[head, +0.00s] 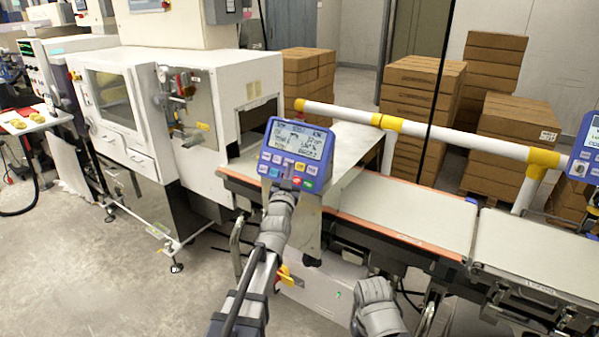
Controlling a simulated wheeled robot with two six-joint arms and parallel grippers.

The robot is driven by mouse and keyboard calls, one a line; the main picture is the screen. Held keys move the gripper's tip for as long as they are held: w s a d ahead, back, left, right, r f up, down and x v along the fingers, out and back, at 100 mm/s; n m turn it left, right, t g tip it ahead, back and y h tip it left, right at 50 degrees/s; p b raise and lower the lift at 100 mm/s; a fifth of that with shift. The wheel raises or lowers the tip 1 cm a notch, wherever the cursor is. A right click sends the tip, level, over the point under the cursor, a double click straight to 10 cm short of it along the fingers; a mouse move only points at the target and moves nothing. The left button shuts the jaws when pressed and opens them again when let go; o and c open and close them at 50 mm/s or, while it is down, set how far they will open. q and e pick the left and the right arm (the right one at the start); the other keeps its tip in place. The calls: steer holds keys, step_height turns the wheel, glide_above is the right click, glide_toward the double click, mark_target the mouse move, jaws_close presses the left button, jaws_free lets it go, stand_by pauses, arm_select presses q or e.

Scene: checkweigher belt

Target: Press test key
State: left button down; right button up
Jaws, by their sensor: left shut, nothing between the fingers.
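The blue control panel (297,156) stands above the near side of the belt, with a lit screen and rows of small coloured keys below it. The key labels are too small to read, so I cannot tell which is the test key. My left gripper (283,191) is shut and empty, at the panel's lower edge just below the keys. I cannot tell whether its tips touch the panel. A grey part of my right arm shows at the bottom, but its gripper fingers do not show.
The conveyor belt (405,213) runs to the right behind the panel, with a white and yellow rail (455,140) beyond it. A white machine (140,115) stands at the left. Stacked cardboard boxes (420,90) stand at the back. A second blue panel (585,150) is at the right edge.

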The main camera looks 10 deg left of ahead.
mark_target(297, 162)
arm_select(q)
steer(key=shift+w+d+f+b, duration=0.15)
steer(key=shift+w+d+f, duration=0.1)
steer(key=shift+w, duration=0.15)
steer(key=shift+w+d+f+b, duration=0.1)
steer(key=shift+w+f+b, duration=0.1)
steer(key=shift+w, duration=0.2)
steer(key=shift+w, duration=0.1)
stand_by(1.5)
steer(key=shift+w+d+f, duration=0.1)
steer(key=shift+w+f, duration=0.1)
steer(key=shift+w, duration=0.05)
steer(key=shift+w+d+f+b, duration=0.15)
steer(key=shift+w+b, duration=0.15)
steer(key=shift+w, duration=0.05)
stand_by(0.8)
stand_by(0.4)
steer(key=shift+s+a+r+p, duration=0.25)
steer(key=shift+s+r+p, duration=0.1)
steer(key=shift+s, duration=0.35)
steer(key=shift+s+a+r+p, duration=0.25)
steer(key=shift+s+r+p, duration=0.15)
steer(key=shift+s, duration=0.3)
steer(key=shift+s+a+r+p, duration=0.3)
steer(key=shift+s+r+p, duration=0.05)
steer(key=shift+s, duration=0.35)
steer(key=shift+s+a+r+p, duration=0.25)
steer(key=shift+s+r+p, duration=0.15)
steer(key=shift+s, duration=0.3)
